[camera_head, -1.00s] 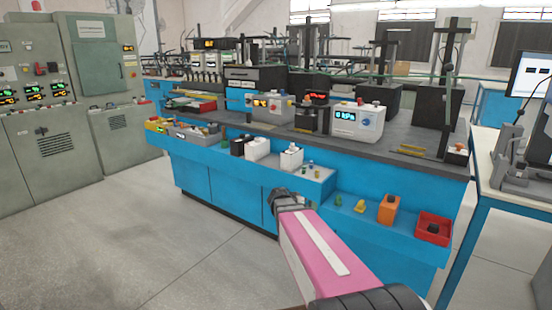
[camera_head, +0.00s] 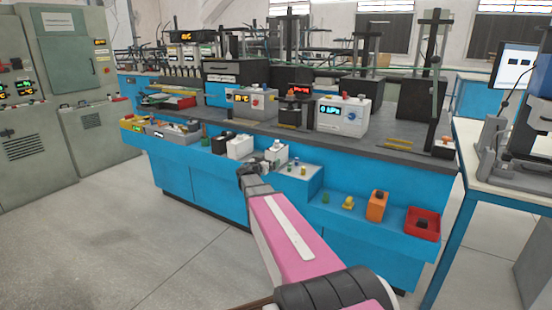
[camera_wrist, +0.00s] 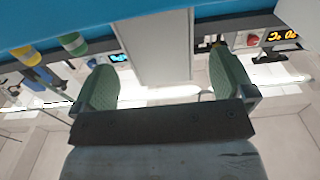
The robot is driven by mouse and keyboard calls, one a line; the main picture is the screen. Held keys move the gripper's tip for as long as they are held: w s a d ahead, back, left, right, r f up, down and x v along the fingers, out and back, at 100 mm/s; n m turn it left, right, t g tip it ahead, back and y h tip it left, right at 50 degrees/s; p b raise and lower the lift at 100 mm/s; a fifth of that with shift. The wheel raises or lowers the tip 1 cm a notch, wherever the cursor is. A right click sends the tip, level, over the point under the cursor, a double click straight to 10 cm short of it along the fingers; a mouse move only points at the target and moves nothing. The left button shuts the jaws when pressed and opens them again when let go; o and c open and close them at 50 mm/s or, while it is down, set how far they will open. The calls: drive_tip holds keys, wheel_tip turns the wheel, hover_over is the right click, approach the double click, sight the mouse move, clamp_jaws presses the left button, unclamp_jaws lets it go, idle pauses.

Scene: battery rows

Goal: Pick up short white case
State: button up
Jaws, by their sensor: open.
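A small white case (camera_head: 279,152) stands on the blue shelf, at the front end of the row. My gripper (camera_head: 264,167) is right in front of it in the head view and hides its lower part. In the wrist view my gripper (camera_wrist: 163,65) is open, with one green finger on each side. A pale case body (camera_wrist: 155,30) shows between and beyond the fingers, with gaps on both sides. I cannot tell how deep it is between them. Another white case (camera_head: 239,148) stands to its left.
A black case (camera_head: 218,145) stands farther left, by a grey bin (camera_head: 172,132). Small green and yellow cells (camera_head: 302,168) lie to the right. An orange box (camera_head: 377,206) and a red tray (camera_head: 422,223) sit on the lower shelf. Instruments fill the bench above.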

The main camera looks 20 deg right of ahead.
drive_tip(key=shift+x, duration=3.05)
drive_tip(key=shift+r, duration=0.2)
drive_tip(key=c, duration=1.2)
